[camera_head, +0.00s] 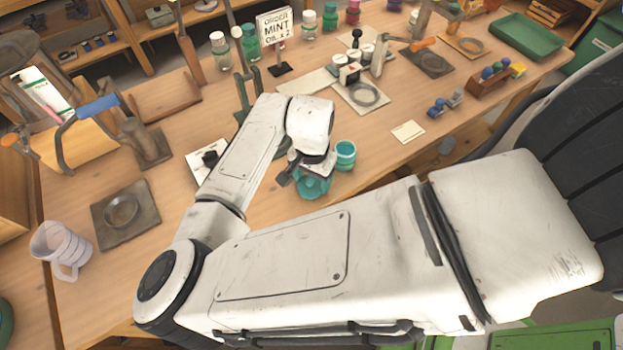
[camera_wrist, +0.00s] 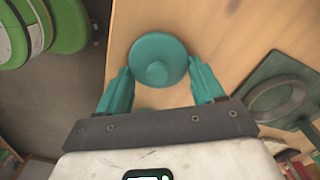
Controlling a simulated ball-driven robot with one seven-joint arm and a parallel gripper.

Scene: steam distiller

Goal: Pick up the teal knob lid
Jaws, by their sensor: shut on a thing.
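The teal knob lid (camera_wrist: 158,46) is a round disc with a raised round knob at its centre. In the wrist view it lies between the tips of my gripper's two teal fingers (camera_wrist: 161,84), which are shut on it. In the head view my gripper (camera_head: 308,180) is over the front part of the bench, and the teal fingers and lid are hard to tell apart there. A teal open-topped cup (camera_head: 345,157) stands just right of my gripper. Whether the lid touches the bench is not clear.
A white card with a dark item (camera_head: 208,158) lies left of my gripper. A green stand (camera_head: 245,95) rises behind it, near the mint order sign (camera_head: 275,30). A pale note (camera_head: 408,131) lies to the right. In the wrist view, a dark green ring plate (camera_wrist: 278,98) is at right.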

